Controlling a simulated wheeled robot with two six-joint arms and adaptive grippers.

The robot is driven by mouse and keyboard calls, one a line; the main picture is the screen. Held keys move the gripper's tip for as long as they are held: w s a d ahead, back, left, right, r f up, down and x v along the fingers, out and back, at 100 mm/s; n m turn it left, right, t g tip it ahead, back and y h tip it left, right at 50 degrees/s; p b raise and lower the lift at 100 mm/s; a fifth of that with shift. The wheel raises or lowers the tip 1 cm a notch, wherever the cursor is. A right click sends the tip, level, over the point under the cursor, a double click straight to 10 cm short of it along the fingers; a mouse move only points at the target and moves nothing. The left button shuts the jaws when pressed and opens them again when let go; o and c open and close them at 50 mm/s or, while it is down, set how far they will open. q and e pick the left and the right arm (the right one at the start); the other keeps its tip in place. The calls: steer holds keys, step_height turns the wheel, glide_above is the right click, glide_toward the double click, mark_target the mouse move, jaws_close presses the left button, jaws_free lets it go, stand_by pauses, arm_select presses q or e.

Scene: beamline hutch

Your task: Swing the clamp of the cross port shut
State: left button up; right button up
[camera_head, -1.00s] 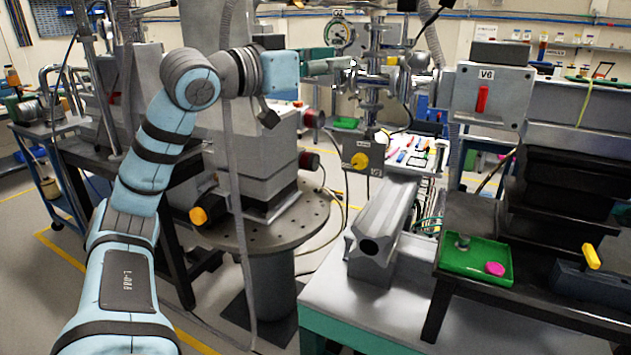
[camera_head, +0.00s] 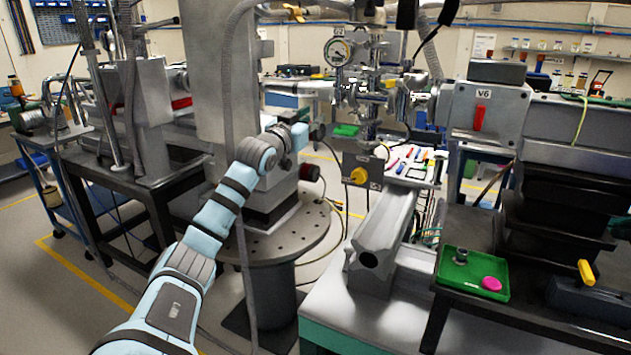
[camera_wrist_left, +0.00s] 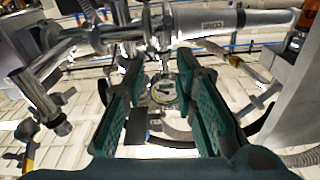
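The cross port (camera_head: 374,88) is a shiny metal cross of flanged tubes, right of centre in the head view, below a round gauge (camera_head: 338,51). I cannot make out its clamp clearly. My left arm reaches in from the left; its wrist (camera_head: 262,155) is low and left of the cross port, apart from it. The fingers are hard to see there. In the left wrist view my left gripper (camera_wrist_left: 158,72) is open, its two teal fingers spread apart with nothing gripped. Metal tubing (camera_wrist_left: 150,30) crosses beyond the fingertips. My right gripper is not in view.
A grey block labelled V6 (camera_head: 500,100) with a red handle stands right of the cross port. A green tray (camera_head: 460,285) holds a metal part and a pink disc. A round perforated table (camera_head: 290,240) stands below my wrist. A hose hangs near my arm.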

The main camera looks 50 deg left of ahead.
arm_select(q)
step_height(320, 180, down, 19)
steer(key=w+g+p, duration=0.2)
steer(key=g, duration=0.1)
steer(key=shift+a+m, duration=0.25)
steer(key=shift+m, duration=0.05)
